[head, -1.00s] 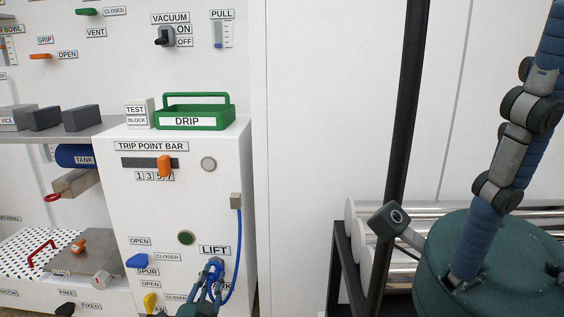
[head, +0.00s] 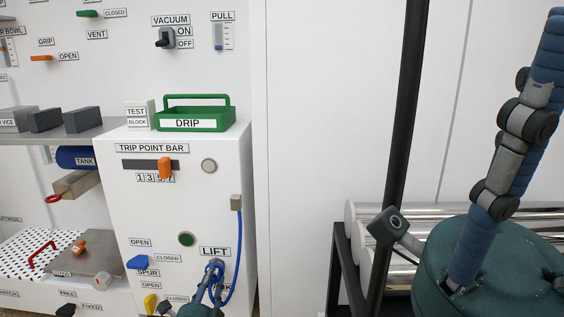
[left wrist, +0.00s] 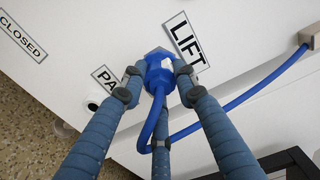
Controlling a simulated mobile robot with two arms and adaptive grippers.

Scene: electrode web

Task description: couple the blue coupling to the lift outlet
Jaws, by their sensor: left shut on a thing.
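The blue coupling (left wrist: 160,73) is between the fingers of my left gripper (left wrist: 158,80), which is shut on it. In the left wrist view it sits against the white panel, just left of the LIFT label (left wrist: 187,42). The lift outlet is hidden behind it, and I cannot tell whether the coupling is seated. In the head view the coupling (head: 215,267) is just below the LIFT label, with my left gripper (head: 214,282) reaching up from below. Its blue hose (head: 238,255) runs to a beige block. My right gripper is not in view.
A white round fitting (left wrist: 94,102) stands by the partly covered PARK label (left wrist: 104,76). The beige hose block (head: 236,201) is on the cabinet. Blue and yellow levers (head: 138,262) are to the left. A black rack with metal cylinders (head: 357,250) stands to the right.

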